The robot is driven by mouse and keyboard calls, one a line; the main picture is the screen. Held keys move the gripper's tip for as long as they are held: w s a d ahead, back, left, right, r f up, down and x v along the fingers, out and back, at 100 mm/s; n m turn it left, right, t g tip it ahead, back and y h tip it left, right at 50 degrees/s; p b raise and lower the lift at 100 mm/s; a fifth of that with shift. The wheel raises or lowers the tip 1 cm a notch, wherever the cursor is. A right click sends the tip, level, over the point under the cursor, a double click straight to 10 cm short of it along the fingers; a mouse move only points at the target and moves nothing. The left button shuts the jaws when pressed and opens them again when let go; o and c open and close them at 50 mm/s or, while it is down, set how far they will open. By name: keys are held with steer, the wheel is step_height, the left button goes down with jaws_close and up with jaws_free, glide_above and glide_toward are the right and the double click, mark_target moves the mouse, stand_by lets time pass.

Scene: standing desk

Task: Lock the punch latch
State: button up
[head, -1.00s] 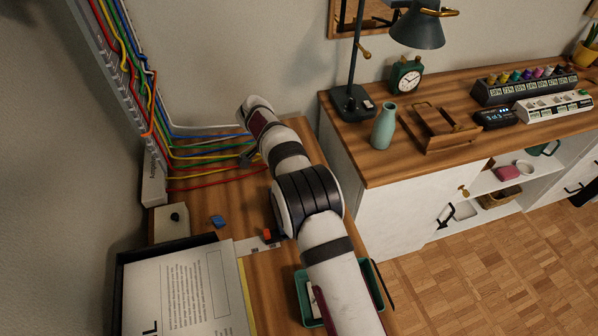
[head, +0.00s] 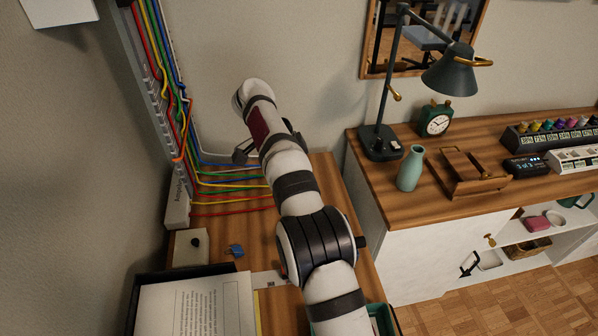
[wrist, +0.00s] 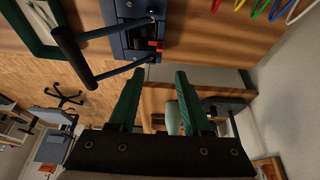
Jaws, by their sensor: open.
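The punch (wrist: 133,40) is a dark blue metal body at the top of the wrist view, with a long black lever handle (wrist: 75,58) on two arms reaching left. A small red-orange part (wrist: 155,44), perhaps its latch, shows at its right side. My gripper (wrist: 160,74) is open and empty, its two green fingers pointing toward the punch and apart from it in the picture. In the head view my arm covers most of the punch, and my gripper (head: 246,151) is partly hidden near the coloured cables. The latch's position cannot be told.
Coloured cables (head: 232,187) run from the wall panel across the desk's back. A paper tray (head: 195,300), a box with a round knob (head: 190,246) and a small blue object (head: 235,251) lie left. A lamp (head: 382,143) and teal vase (head: 411,168) stand on the right cabinet.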

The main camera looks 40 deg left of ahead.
steer(key=v, duration=0.3)
steer(key=shift+s+r, duration=0.1)
steer(key=shift+r, duration=0.1)
steer(key=w+d+r+n+g+y, duration=0.1)
steer(key=d+r, duration=0.3)
steer(key=d, duration=0.5)
steer(key=d+r+n+g, duration=0.1)
steer(key=d+r, duration=0.3)
steer(key=d, duration=0.5)
steer(key=s+d+r+n+g+y, duration=0.1)
steer(key=s+d+y, duration=0.1)
steer(key=s+d, duration=0.85)
steer(key=s+d+f+y, duration=0.1)
steer(key=s+d+f, duration=0.3)
steer(key=s, duration=0.3)
steer(key=s+d+f+y, duration=0.1)
steer(key=s+d+f, duration=0.3)
steer(key=s, duration=0.4)
steer(key=shift+s+n, duration=0.2)
steer(key=shift+n, duration=0.1)
